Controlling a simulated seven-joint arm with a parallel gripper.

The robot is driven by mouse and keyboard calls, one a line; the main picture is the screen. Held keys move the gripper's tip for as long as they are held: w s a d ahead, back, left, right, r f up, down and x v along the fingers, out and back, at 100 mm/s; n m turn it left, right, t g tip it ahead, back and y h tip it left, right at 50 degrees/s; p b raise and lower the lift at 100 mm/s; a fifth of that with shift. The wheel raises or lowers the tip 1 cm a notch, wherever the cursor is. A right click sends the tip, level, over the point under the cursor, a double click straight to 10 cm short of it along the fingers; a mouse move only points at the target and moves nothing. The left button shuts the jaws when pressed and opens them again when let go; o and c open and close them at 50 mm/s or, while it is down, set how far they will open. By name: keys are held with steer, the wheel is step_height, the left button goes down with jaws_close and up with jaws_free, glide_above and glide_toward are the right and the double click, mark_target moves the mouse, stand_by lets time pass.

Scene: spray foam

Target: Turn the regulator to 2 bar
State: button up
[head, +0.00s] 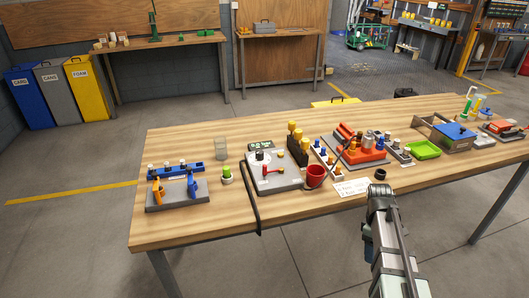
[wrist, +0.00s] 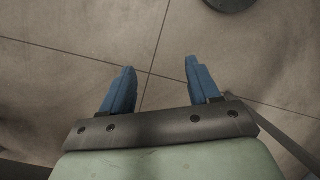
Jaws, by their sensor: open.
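A light grey panel (head: 278,184) lies on the wooden workbench, left of its middle. It carries a small round dial-like part (head: 260,155), a red lever-like part (head: 275,170) and, at its back edge, a dark display (head: 260,146) with green marks. The regulator seems to be on this panel, but its knob and any reading are too small to tell. My gripper shows in the wrist view (wrist: 160,66) with its two blue fingers apart and nothing between them. It is over the floor. In the head view my arm reaches up at the bench's front edge, right of the panel.
A black hose (head: 250,195) hangs over the bench's front edge left of the panel. A red cup (head: 315,175), a white written card (head: 351,187) and a black ring (head: 380,174) lie between panel and arm. Blue-handled tools (head: 193,187) stand left; a green tray (head: 424,149) lies right.

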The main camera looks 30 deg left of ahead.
mark_target(259, 151)
steer(key=w+a+r+n+t, duration=0.1)
steer(key=w+a+r+n, duration=0.1)
steer(key=w+a+r, duration=0.4)
steer(key=w+a+r+n+t, duration=0.1)
steer(key=w+a+r+n, duration=0.1)
steer(key=a+r, duration=0.65)
steer(key=w+a+r+n, duration=0.1)
steer(key=a+r, duration=0.1)
steer(key=a, duration=0.3)
steer(key=w+a+r+n, duration=0.1)
steer(key=a+r, duration=0.1)
steer(key=a, duration=0.3)
steer(key=w+a+r+n+y, duration=0.1)
steer(key=w+a+r, duration=0.1)
steer(key=a, duration=0.3)
steer(key=shift+a+r, duration=0.15)
steer(key=shift+r, duration=0.4)
steer(key=a+r+n+y, duration=0.1)
steer(key=a+r+n, duration=0.15)
steer(key=a, duration=0.75)
steer(key=a+r+n, duration=0.1)
steer(key=a+r, duration=0.3)
steer(key=a, duration=0.6)
steer(key=f, duration=1.3)
steer(key=shift+s+d+f, duration=0.1)
steer(key=shift+s+f, duration=0.05)
steer(key=shift+s, duration=0.15)
steer(key=shift+c, duration=0.2)
steer(key=c, duration=1)
